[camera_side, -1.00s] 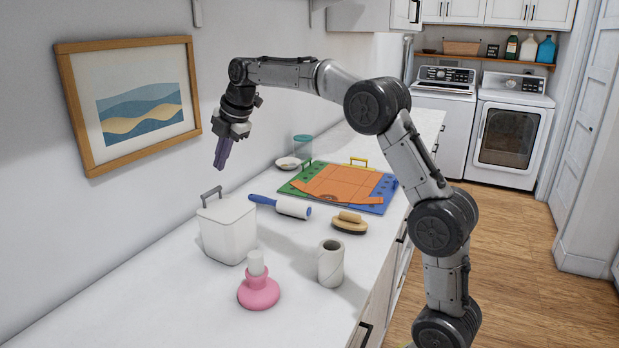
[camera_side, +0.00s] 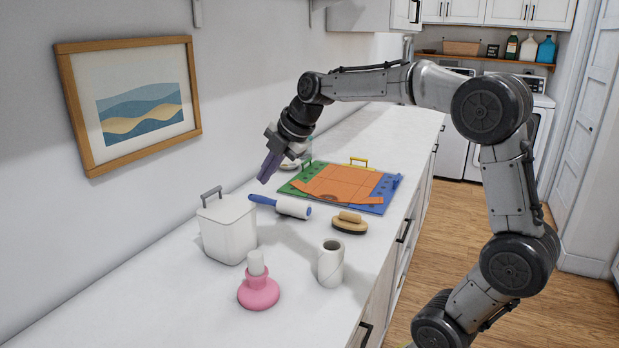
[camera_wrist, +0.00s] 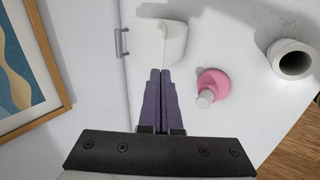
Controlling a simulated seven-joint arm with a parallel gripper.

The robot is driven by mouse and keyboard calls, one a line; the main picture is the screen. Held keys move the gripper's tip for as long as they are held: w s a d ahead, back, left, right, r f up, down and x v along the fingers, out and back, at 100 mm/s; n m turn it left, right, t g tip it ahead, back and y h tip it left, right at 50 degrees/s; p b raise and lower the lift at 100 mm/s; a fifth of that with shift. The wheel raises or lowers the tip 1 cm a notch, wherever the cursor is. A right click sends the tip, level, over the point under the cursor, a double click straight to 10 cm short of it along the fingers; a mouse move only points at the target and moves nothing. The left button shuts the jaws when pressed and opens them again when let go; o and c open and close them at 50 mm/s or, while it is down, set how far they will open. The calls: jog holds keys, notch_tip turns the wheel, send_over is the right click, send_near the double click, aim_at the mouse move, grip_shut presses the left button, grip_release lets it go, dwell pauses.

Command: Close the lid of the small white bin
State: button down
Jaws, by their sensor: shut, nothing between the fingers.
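The small white bin (camera_side: 229,238) stands on the counter at the left in the side view, near the wall. A grey handle (camera_side: 211,193) rises at its wall-side top edge. Its top looks white and flat, but I cannot tell exactly how its lid sits. In the wrist view the bin (camera_wrist: 174,42) is beyond my fingertips, with the handle (camera_wrist: 122,42) at its left. My gripper (camera_side: 264,181) is shut and empty, with purple fingers pointing down. It hangs above the counter, behind and right of the bin, apart from it. The shut fingers also show in the wrist view (camera_wrist: 160,72).
A blue-handled roller (camera_side: 285,207), a brush (camera_side: 350,222) and a colourful board (camera_side: 340,185) lie to the right. A framed picture (camera_side: 135,100) hangs on the wall.

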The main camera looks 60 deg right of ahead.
jog(key=s+r+t, duration=0.1)
jog(key=s+t, duration=0.2)
jog(key=s, duration=0.7)
jog(key=s+a+n+g+y, duration=0.15)
jog(key=s+a, duration=0.25)
jog(key=a, duration=0.8)
jog(key=s+f+m+g, duration=0.1)
jog(key=s+f+m, duration=0.3)
jog(key=m, duration=0.5)
jog(key=s+f+m+g+h, duration=0.1)
jog(key=s+f+m, duration=0.3)
jog(key=m, duration=0.5)
jog(key=shift+s+d+m, duration=0.15)
jog(key=shift+s+m, duration=0.2)
jog(key=shift+s, duration=0.55)
